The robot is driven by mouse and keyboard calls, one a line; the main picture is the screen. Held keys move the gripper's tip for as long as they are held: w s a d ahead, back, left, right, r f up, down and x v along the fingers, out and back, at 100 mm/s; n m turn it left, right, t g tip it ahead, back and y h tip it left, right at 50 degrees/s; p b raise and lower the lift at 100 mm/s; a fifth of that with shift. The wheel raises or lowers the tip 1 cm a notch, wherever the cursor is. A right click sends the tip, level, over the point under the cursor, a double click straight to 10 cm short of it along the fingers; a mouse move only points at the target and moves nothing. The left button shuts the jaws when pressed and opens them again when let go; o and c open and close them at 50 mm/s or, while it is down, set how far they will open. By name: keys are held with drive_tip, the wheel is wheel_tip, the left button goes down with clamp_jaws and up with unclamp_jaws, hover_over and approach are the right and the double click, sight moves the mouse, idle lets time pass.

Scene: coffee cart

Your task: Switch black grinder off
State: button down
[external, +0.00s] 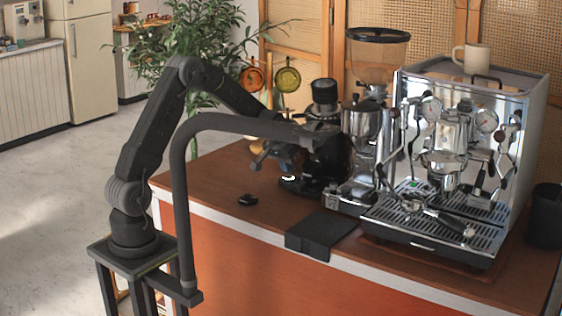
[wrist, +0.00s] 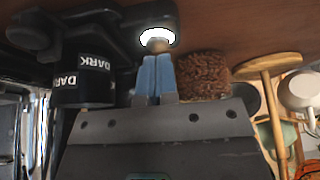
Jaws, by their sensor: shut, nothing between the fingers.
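The black grinder (external: 327,95) stands on the brown counter, left of the chrome grinder, with my arm covering part of it. In the wrist view, which looks upside down, a white-lit ring (wrist: 157,34) shows on a dark base, and a black cylinder with DARK labels (wrist: 85,70) is at its left. The ring also shows as a small bright spot low on the black grinder in the external view (external: 289,178). My gripper (wrist: 156,60) has its blue fingers together and empty. The fingertips are right at the ring; I cannot tell whether they touch it.
A chrome grinder (external: 362,125) with a hopper and an espresso machine (external: 535,110) stand to the right. A black mat (external: 322,232) lies at the counter's front edge. A small black object (external: 247,200) lies on the counter's clear left part.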

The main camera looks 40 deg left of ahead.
sight(287, 176)
drive_tip(key=shift+f, duration=0.55)
idle(0.9)
drive_tip(key=shift+r, duration=2.8)
drive_tip(key=s+a+r, duration=0.2)
drive_tip(key=s+r, duration=0.9)
drive_tip(key=s, duration=2.2)
drive_tip(key=shift+a, duration=0.2)
